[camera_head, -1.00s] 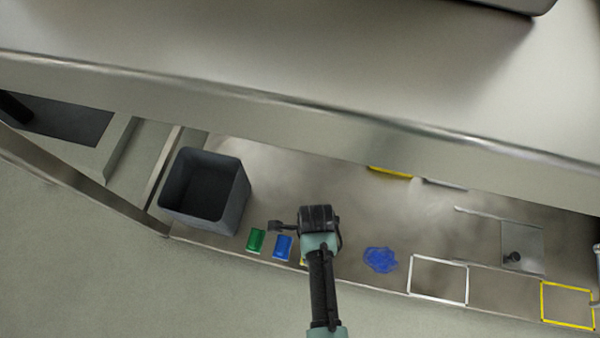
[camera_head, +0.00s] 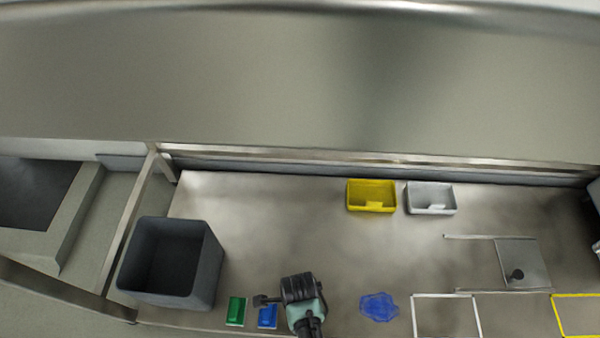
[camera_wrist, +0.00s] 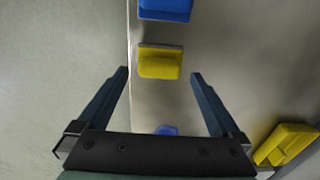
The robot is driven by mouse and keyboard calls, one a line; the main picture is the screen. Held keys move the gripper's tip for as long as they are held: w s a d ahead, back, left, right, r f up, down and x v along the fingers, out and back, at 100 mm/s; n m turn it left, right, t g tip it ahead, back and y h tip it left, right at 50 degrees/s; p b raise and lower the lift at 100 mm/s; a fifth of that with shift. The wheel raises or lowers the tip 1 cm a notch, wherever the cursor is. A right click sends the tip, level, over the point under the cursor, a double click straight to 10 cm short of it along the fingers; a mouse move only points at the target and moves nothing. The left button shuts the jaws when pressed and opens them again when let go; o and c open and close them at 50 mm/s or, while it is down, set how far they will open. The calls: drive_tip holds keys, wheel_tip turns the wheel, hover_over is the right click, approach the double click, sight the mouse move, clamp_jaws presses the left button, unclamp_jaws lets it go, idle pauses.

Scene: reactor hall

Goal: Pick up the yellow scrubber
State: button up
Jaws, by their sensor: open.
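The yellow scrubber (camera_wrist: 160,63) shows in the wrist view as a small yellow block on the metal worktop, close to its edge. My gripper (camera_wrist: 158,75) is open, and the scrubber appears between and slightly beyond its two fingertips, with nothing held. In the head view my gripper (camera_head: 302,290) is over the front of the worktop and hides the yellow scrubber. A blue scrubber (camera_head: 268,316) and a green scrubber (camera_head: 237,310) lie to its left; the blue one also shows at the top of the wrist view (camera_wrist: 165,8).
A dark grey bin (camera_head: 205,275) stands at left. A yellow tray (camera_head: 371,196) and a white tray (camera_head: 431,198) sit at the back. A blue patch (camera_head: 379,307) lies right of my gripper. White (camera_head: 445,297) and yellow (camera_head: 575,296) outlines mark the front right. The middle is clear.

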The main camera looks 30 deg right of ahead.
wheel_tip(320, 180, down, 4)
drive_tip(key=b, duration=0.2)
drive_tip(key=shift+r+b, duration=0.1)
drive_tip(key=shift+b, duration=0.25)
drive_tip(key=shift+r, duration=0.1)
drive_tip(key=c, duration=1.3)
